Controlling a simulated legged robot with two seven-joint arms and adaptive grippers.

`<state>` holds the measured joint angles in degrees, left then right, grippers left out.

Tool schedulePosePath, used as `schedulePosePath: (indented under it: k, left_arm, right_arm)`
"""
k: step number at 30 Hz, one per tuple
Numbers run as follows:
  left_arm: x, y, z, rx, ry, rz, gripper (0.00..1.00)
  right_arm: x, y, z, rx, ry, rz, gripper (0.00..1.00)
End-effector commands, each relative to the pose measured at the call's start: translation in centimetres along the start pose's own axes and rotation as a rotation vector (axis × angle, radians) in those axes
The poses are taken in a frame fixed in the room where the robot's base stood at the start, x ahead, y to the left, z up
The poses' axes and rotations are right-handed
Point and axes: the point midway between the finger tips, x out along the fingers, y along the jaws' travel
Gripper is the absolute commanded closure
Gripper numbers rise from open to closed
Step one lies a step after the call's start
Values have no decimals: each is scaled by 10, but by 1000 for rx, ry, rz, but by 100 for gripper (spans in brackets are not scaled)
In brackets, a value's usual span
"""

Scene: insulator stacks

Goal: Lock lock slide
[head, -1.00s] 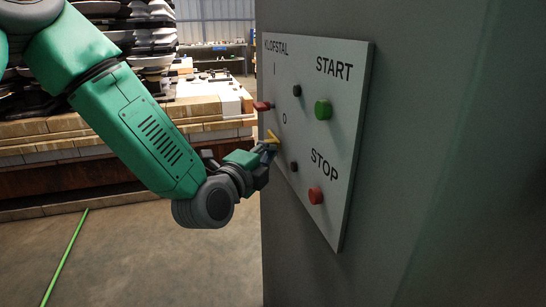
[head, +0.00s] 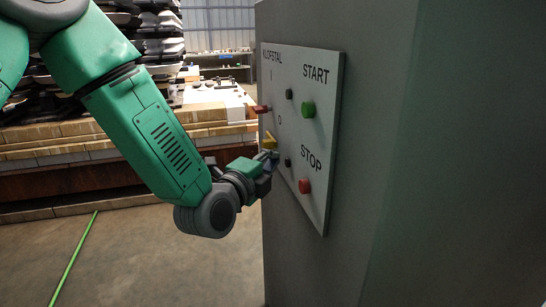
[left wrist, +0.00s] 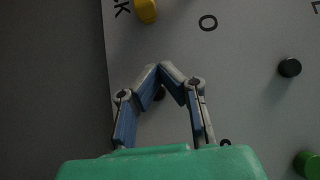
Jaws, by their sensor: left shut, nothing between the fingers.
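The control panel (head: 325,150) is a light grey plate marked KLOFSTAL, I, O, START and STOP. A red handle (head: 261,109) sticks out at its left edge beside the I. A yellow piece (head: 269,141) sits lower, near the O, and shows at the top of the left wrist view (left wrist: 146,10). I cannot tell which part is the lock slide. My left gripper (head: 270,157) is just below the yellow piece, close to the panel. In the left wrist view its fingertips (left wrist: 158,68) meet with nothing between them, apart from the yellow piece. My right gripper is not in view.
A green button (head: 308,110), a red button (head: 304,186) and black knobs (head: 289,94) stick out of the panel. The panel is on a large grey cabinet (head: 375,200). Stacked boards and dark insulators stand behind on the left.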

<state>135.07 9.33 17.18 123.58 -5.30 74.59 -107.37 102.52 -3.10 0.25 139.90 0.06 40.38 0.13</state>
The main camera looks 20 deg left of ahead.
Motion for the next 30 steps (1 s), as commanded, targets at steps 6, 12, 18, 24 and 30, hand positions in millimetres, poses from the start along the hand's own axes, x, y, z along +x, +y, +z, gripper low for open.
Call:
schedulePosePath:
  k: [6, 12, 18, 24, 30]
  left_arm:
    - [-35, 2, 6, -4, -1, 3, 100]
    - [-67, 1, 1, 1, 0, 2, 100]
    - [-81, 1, -4, 5, -1, 4, 100]
    - [-84, 0, -1, 0, 0, 1, 100]
    - [-84, 2, 4, -4, -2, 1, 100]
  right_arm:
    - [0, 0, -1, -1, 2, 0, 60]
    - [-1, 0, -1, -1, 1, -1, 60]
    - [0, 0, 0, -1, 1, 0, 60]
    - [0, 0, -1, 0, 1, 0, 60]
    - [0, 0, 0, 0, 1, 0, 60]
